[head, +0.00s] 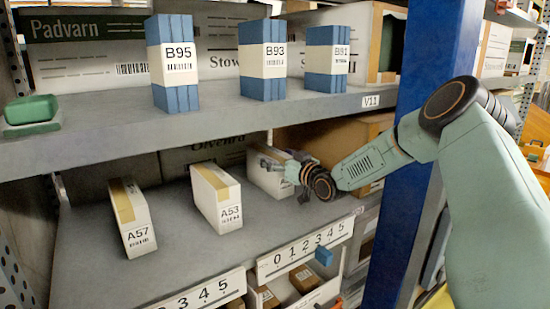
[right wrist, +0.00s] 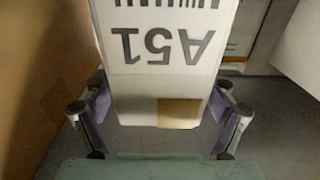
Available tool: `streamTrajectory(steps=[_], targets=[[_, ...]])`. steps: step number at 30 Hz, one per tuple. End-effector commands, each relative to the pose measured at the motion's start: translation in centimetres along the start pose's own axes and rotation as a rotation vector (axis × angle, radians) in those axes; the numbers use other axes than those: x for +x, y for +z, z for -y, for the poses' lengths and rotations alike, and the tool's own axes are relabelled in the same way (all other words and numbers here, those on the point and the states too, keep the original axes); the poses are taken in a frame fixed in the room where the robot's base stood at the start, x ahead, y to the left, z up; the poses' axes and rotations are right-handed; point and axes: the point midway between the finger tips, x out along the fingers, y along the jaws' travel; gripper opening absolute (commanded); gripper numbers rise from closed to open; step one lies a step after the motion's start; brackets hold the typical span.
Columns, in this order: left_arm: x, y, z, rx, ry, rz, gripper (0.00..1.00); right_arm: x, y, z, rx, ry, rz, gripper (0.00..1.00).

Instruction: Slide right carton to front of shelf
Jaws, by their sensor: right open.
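The right carton, A51 (head: 264,183), is white and stands on the lower shelf (head: 180,250), set back from the front edge. My right gripper (head: 283,163) is at it and hides part of it. In the right wrist view the A51 carton (right wrist: 160,75) appears with its label upside down and a tan tape patch. It lies between the two open fingers of my right gripper (right wrist: 158,105), with a visible gap at least on the left. Contact on the right side is hard to tell. My left gripper is not in view.
Cartons A53 (head: 217,196) and A57 (head: 132,217) stand to the left on the same shelf. A blue upright (head: 415,130) stands at the right, close to my right arm. The upper shelf (head: 200,121) carries blue-and-white cartons above. The shelf in front of the cartons is clear.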

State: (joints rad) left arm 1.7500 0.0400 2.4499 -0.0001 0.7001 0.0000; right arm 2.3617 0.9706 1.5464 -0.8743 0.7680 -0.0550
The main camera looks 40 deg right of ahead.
Motion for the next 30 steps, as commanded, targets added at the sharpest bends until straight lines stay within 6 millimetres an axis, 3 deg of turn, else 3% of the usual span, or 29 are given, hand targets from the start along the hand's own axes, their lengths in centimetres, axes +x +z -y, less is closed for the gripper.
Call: streamTrajectory(steps=[3,30], targets=[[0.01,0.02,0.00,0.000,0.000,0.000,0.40,-0.06,0.01,0.00,0.000,0.000,0.000,0.85],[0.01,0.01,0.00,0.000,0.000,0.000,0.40,0.23,-0.08,0.06,-0.001,0.000,-0.002,0.11]])
